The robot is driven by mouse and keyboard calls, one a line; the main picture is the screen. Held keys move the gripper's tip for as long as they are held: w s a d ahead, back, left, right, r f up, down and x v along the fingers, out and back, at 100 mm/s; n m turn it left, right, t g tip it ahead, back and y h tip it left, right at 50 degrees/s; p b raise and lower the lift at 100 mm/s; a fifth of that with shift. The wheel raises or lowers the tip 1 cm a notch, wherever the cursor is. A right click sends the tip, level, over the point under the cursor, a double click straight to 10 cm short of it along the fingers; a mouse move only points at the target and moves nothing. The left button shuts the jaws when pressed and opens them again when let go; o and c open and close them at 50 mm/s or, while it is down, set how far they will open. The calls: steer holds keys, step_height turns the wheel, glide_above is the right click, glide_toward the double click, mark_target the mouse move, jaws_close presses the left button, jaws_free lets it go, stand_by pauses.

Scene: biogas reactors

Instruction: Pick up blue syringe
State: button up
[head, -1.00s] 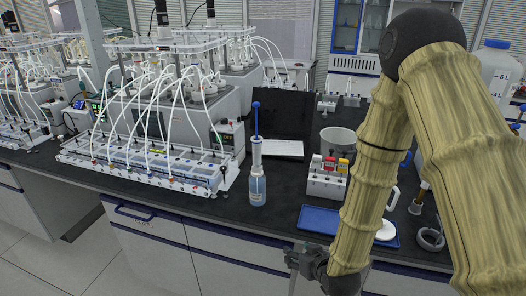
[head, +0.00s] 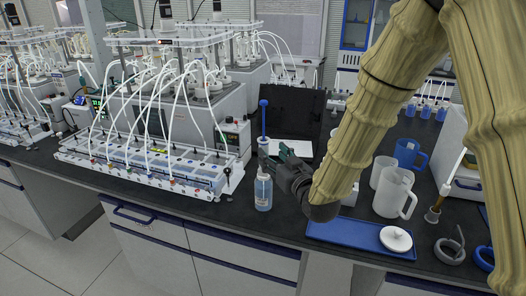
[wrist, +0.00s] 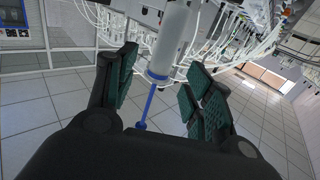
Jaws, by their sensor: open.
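The blue syringe (head: 263,117) stands upright in a clear bottle (head: 263,191) with pale blue liquid, near the front of the dark bench. Its blue plunger rod and round knob stick up at the top. My gripper (head: 277,157) has come in from the right at barrel height, with its green-padded fingers partly covering the barrel. In the wrist view my gripper (wrist: 163,88) is open. The syringe's white barrel (wrist: 173,42) and blue plunger (wrist: 150,106) show between the two fingers, with a gap on the right side. No grip on it shows.
A reactor rack with white tubes (head: 150,170) stands left of the bottle. A blue tray (head: 350,236) with a white lid (head: 396,239) lies to the right. Translucent jugs (head: 396,192) stand behind the tray. A black laptop-like panel (head: 290,110) stands behind the syringe.

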mark_target(266, 148)
steer(key=shift+r+p+x, duration=0.2)
steer(key=shift+p+x, duration=1.05)
steer(key=shift+x, duration=1.85)
steer(key=shift+a, duration=0.1)
steer(key=c, duration=0.9)
